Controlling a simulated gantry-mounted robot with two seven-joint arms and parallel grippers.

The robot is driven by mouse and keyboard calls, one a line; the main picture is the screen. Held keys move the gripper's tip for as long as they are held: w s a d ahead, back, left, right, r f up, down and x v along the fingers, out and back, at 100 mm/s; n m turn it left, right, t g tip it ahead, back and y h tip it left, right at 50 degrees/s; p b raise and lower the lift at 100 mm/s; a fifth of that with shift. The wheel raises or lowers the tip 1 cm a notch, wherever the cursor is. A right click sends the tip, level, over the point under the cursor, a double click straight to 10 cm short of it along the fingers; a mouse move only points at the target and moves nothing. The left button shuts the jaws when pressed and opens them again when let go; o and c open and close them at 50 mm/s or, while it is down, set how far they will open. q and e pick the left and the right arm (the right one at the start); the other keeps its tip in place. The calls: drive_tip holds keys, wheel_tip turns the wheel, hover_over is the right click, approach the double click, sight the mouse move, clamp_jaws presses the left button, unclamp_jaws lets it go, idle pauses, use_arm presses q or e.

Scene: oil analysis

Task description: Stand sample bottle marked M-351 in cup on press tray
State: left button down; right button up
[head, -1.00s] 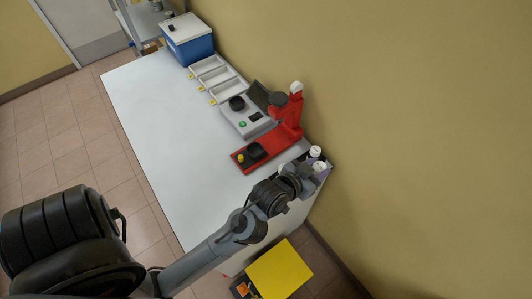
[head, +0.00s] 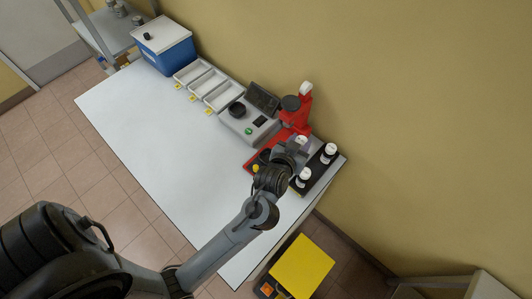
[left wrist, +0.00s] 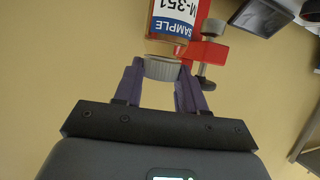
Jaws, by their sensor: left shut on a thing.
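The sample bottle marked M-351 shows in the left wrist view (left wrist: 176,22) with a blue and white label, upside down in the picture. My left gripper (left wrist: 161,70) has its purple fingers shut on the bottle's ribbed cap. In the head view my left gripper (head: 297,150) is beside the red press (head: 300,110), over its right side; a white cap (head: 301,140) shows there. The press's red tray (head: 250,163) reaches toward the front, with a dark cup (head: 263,156) partly hidden by my wrist. My right gripper is not in view.
Two white-capped bottles (head: 328,153) stand on a black rack (head: 318,173) at the table's right end. A grey instrument (head: 249,120), white trays (head: 207,86) and a blue box (head: 165,50) line the back. The table's front is clear. A yellow-topped bin (head: 298,266) is on the floor.

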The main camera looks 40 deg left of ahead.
use_arm(q)
drive_tip(key=s+a+f, duration=0.3)
drive_tip(key=a+f, duration=0.7)
drive_tip(key=shift+a+f+p, duration=0.35)
drive_tip(key=shift+a+p, duration=0.05)
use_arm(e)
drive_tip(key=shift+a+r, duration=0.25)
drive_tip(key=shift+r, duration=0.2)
use_arm(q)
drive_tip(key=shift+f, duration=0.1)
drive_tip(key=shift+f, duration=0.3)
drive_tip(key=c, duration=0.6)
unclamp_jaws()
drive_tip(key=shift+c, duration=0.2)
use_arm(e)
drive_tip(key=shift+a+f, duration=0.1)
use_arm(q)
drive_tip(key=shift+r, duration=0.15)
